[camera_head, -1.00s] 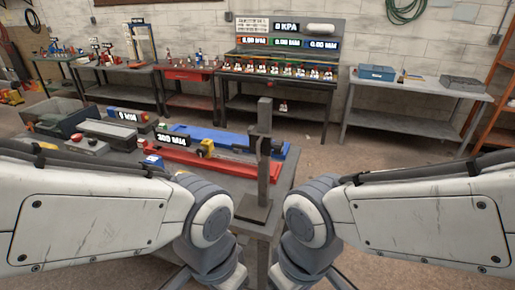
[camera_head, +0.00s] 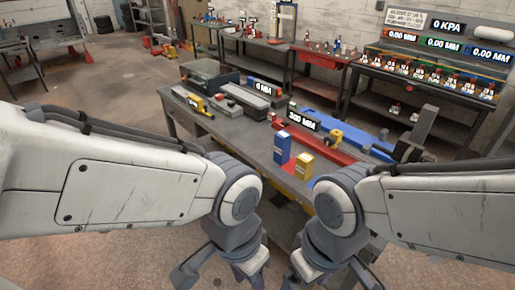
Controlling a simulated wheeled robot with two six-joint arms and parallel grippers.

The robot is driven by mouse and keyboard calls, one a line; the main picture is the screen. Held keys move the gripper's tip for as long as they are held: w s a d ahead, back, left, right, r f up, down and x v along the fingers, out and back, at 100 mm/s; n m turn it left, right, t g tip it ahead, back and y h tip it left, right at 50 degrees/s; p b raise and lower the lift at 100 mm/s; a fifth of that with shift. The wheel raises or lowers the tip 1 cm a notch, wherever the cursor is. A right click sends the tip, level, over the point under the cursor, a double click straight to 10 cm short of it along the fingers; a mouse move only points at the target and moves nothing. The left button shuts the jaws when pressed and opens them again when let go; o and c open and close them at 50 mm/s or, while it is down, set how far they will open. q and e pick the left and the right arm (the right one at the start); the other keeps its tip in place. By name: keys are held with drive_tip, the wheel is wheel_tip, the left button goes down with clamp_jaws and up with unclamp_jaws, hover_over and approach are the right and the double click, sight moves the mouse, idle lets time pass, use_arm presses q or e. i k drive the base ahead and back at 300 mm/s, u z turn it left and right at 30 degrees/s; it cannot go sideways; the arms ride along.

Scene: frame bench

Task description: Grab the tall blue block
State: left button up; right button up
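The tall blue block (camera_head: 282,147) stands upright near the front edge of the grey bench (camera_head: 225,131), left of a shorter yellow block (camera_head: 303,167). My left gripper (camera_head: 222,275) hangs low in front of the bench, to the left of and nearer than the blue block. Its fingers are spread, with nothing seen between them. My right gripper (camera_head: 328,280) hangs low beside it, also with spread fingers and nothing seen between them. Both grippers are apart from the blocks. The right arm hides part of the bench's front.
A red rail (camera_head: 318,147) and a blue rail (camera_head: 323,120) lie behind the blocks. A grey upright post (camera_head: 423,125) stands at the bench's right. A grey bin (camera_head: 208,77) and a yellow tool (camera_head: 199,103) are at the left. Open floor lies left of the bench.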

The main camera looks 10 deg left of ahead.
sight(282, 139)
drive_tip(key=u, duration=0.4)
drive_tip(key=i, duration=1.2)
drive_tip(key=u, duration=0.5)
